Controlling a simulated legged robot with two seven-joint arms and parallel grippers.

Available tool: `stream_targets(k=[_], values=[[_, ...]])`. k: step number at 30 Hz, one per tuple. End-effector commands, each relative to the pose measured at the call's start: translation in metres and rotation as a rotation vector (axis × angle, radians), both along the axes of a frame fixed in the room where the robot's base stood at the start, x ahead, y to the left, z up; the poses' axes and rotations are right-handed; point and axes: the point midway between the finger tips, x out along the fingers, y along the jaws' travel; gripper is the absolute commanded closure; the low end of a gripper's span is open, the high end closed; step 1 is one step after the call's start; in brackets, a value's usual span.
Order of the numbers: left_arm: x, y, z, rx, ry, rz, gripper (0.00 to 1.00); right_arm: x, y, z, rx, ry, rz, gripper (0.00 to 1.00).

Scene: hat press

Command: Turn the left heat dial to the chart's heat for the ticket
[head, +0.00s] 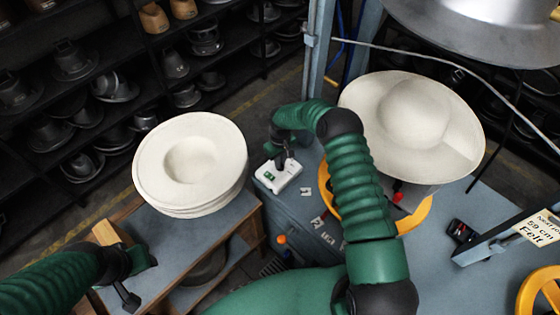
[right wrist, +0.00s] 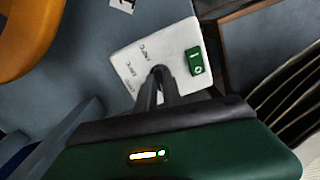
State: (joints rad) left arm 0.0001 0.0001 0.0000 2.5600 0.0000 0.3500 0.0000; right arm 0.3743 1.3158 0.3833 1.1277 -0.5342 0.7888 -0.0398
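A white control box (head: 277,176) sits on the blue-grey bench top left of the press. In the right wrist view its white face (right wrist: 136,50) carries small printed temperature marks, too blurred to read surely, and a green rocker switch (right wrist: 195,62). My right gripper (head: 282,160) reaches down onto the box. In the right wrist view its fingertips (right wrist: 158,74) are close together around a small dark dial, which they mostly hide. The ticket (head: 539,229) at the right reads 59 cm and Felt; its top line is partly cut. My left gripper (head: 132,284) is low at the left, away from the box.
A stack of cream hat bodies (head: 190,163) stands on a wooden stand at left. A cream hat (head: 412,112) sits on the press below a metal dome (head: 480,30). Yellow rings (head: 416,217) lie around the press. Black shelves (head: 110,85) hold dark hat forms.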

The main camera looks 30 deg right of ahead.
Motion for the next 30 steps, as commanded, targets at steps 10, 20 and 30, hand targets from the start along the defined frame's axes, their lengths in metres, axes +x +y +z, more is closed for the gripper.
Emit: stream_targets(k=[10, 20, 30], values=[[0.000, 0.000, -0.001, 0.000, 0.000, 0.000, 0.64, 0.000, 0.000, 0.000, 0.000, 0.002, -0.004, 1.00], [0.000, 0.000, -0.013, 0.000, 0.000, 0.000, 0.64, 0.000, 0.000, -0.002, -0.002, 0.001, -0.107, 1.00], [0.000, 0.000, -0.038, 0.000, 0.000, 0.000, 0.64, 0.000, 0.000, -0.004, -0.003, 0.000, -0.389, 1.00]])
